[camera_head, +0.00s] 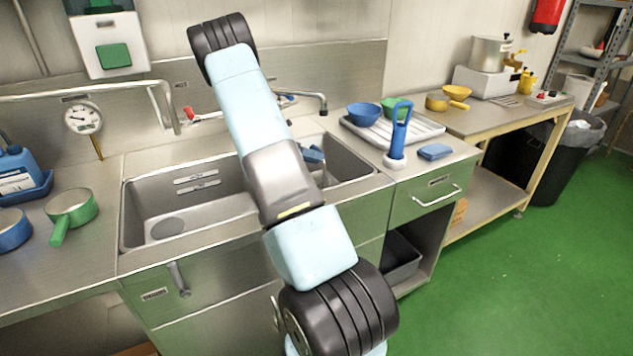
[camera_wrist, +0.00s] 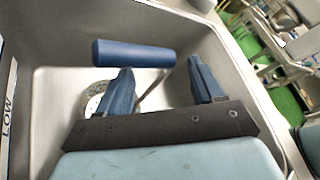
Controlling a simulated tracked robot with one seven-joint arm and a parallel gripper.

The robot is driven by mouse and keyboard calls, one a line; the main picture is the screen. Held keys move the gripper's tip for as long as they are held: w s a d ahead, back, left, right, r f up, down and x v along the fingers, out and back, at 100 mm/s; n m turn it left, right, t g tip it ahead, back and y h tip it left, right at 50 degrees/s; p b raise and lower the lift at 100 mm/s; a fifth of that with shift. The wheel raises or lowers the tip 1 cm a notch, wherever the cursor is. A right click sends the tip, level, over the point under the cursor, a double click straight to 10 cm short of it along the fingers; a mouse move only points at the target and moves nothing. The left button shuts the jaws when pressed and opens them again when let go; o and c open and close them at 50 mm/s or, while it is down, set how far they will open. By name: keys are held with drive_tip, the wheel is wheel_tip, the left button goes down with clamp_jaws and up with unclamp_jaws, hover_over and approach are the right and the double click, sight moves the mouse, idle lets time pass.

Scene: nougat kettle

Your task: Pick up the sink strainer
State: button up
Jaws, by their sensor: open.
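My gripper (camera_wrist: 160,66) is open, its two blue fingers spread apart and pointing down into the sink basin (camera_wrist: 52,30). A dark blue cylindrical handle (camera_wrist: 133,54) lies just beyond the fingertips, across the left finger's tip. A thin metal rod (camera_wrist: 153,88) runs from the handle's right end down between the fingers. It seems to be the sink strainer's handle, but I cannot tell for sure. A pale round perforated disc (camera_wrist: 94,101) shows partly behind the left finger; whether it joins the rod is hidden. In the head view my gripper (camera_head: 313,155) is mostly hidden behind my arm.
The basin walls stand around the gripper. A faucet (camera_head: 312,98) sits behind it. On the right counter are a blue brush in a holder (camera_head: 398,138), a blue sponge (camera_head: 435,152) and a drying tray (camera_head: 425,130). A green pan (camera_head: 72,207) stands left of the sink.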

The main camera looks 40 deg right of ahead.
drive_tip(key=shift+x, duration=1.6)
drive_tip(key=shift+c, duration=0.4)
clamp_jaws()
